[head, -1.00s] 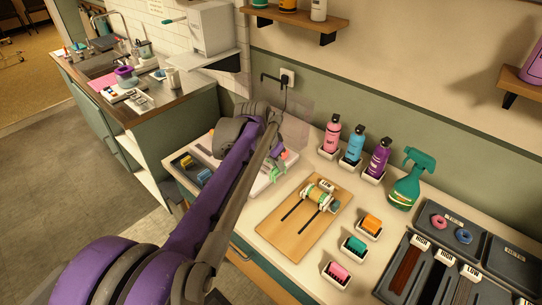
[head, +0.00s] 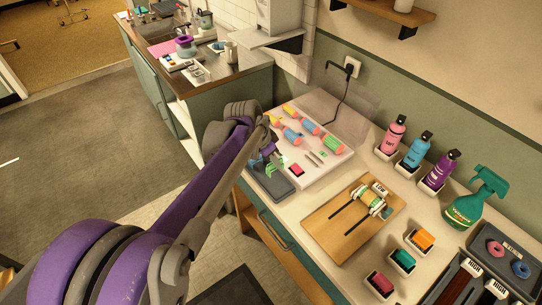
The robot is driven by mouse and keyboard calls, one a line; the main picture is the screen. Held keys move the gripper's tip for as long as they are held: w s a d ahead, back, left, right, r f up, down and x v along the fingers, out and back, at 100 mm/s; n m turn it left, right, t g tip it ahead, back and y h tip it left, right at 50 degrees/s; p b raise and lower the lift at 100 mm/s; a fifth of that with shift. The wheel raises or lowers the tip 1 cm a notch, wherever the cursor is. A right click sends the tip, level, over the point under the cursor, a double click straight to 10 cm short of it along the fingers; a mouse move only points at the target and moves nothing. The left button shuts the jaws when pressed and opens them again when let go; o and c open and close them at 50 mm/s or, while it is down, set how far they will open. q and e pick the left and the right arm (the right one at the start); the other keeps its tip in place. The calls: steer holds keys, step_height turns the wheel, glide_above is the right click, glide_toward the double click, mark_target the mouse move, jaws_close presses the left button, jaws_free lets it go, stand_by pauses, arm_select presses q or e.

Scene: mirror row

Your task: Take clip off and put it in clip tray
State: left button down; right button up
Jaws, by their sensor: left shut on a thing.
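My left gripper (head: 268,152) is at the front left edge of a white tray of rollers (head: 318,158), over or beside a dark grey tray (head: 283,192). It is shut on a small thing. A green clip-like piece (head: 270,168) shows at its fingertips, but it is too small to tell how it is held. I cannot tell whether it touches the grey tray. Colored rollers in yellow, blue, pink and green (head: 333,143) lie on the white tray. My right gripper is not in view.
A wooden board (head: 325,232) with a green roller on a stand (head: 370,200) lies to the right. A power cord (head: 345,95) hangs behind the white tray.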

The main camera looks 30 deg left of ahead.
arm_select(q)
steer(key=shift+d+f+b, duration=0.1)
steer(key=shift+f+b, duration=0.3)
steer(key=shift+f, duration=0.4)
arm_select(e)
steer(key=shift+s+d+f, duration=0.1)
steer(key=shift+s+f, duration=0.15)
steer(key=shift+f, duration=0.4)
arm_select(q)
step_height(320, 180, down, 2)
steer(key=shift+f+b, duration=0.2)
steer(key=shift+b, duration=0.55)
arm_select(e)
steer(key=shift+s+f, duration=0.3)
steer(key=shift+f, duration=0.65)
arm_select(q)
steer(key=shift+f+b, duration=0.7)
steer(key=shift+f, duration=0.5)
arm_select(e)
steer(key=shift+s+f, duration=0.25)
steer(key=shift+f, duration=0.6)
arm_select(q)
steer(key=shift+f, duration=0.2)
steer(key=shift+c, duration=2.2)
jaws_free()
steer(key=shift+r, duration=0.1)
